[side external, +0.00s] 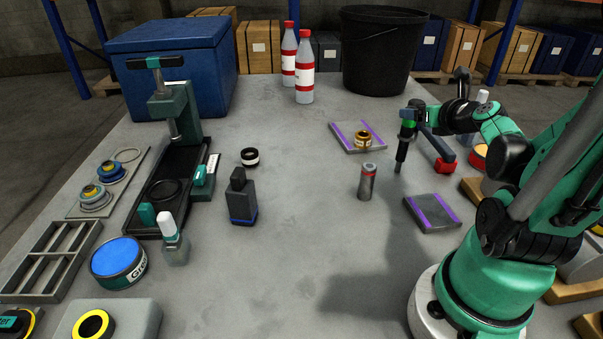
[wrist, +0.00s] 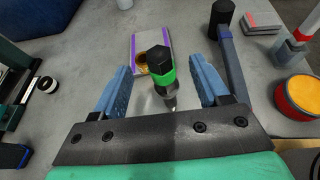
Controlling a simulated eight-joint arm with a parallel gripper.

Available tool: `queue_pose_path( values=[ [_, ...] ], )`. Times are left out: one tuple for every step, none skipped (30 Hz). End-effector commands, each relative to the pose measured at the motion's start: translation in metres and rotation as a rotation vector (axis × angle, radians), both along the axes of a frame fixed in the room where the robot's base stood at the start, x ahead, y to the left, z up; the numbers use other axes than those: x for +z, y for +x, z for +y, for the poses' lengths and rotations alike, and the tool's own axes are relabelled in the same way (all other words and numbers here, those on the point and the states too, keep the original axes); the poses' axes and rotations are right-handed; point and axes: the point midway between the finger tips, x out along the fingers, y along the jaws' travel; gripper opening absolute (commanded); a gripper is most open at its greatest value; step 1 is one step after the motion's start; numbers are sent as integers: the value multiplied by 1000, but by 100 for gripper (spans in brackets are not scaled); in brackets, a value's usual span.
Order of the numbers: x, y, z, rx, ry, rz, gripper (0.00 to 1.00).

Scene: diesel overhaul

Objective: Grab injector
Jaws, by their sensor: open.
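The injector (side external: 402,146) is a slim upright part with a black top, a green band and a dark narrow lower end. In the wrist view the injector (wrist: 160,66) shows its black cap and green band between my two blue fingers. My gripper (side external: 410,121) is at the injector's upper part. In the wrist view my gripper (wrist: 160,72) is open, with a visible gap on each side of the injector. The side view does not show clearly whether the injector's lower end rests on the table.
A purple-striped pad (side external: 346,138) bearing a brass ring (side external: 363,140) lies behind the injector. A red-banded cylinder (side external: 367,182) stands to its left, and another striped pad (side external: 432,213) lies in front. A red-and-yellow can (wrist: 300,97) is on the right.

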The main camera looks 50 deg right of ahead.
Motion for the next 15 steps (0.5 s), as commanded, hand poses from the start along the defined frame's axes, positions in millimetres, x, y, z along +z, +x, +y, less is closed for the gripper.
queue_pose_path(
  values=[
    [-1,0,0,1,0,0,68],
    [-2,1,0,1,0,0,68],
    [-2,1,-1,1,0,1,68],
    [-2,2,-1,2,-1,2,68],
    [-3,3,-2,3,0,1,68],
    [-3,5,-3,3,0,1,68],
    [-4,6,-4,4,0,1,68],
    [-5,8,-6,4,1,2,68],
    [-6,10,-8,4,0,3,68],
    [-7,12,-9,3,-1,2,68],
    [-8,14,-11,3,-1,2,68],
    [-10,17,-12,3,0,1,68],
    [-11,19,-14,4,-1,2,68],
    [-12,21,-15,4,-1,2,68],
    [-14,23,-17,4,-1,2,68]
  ],
)
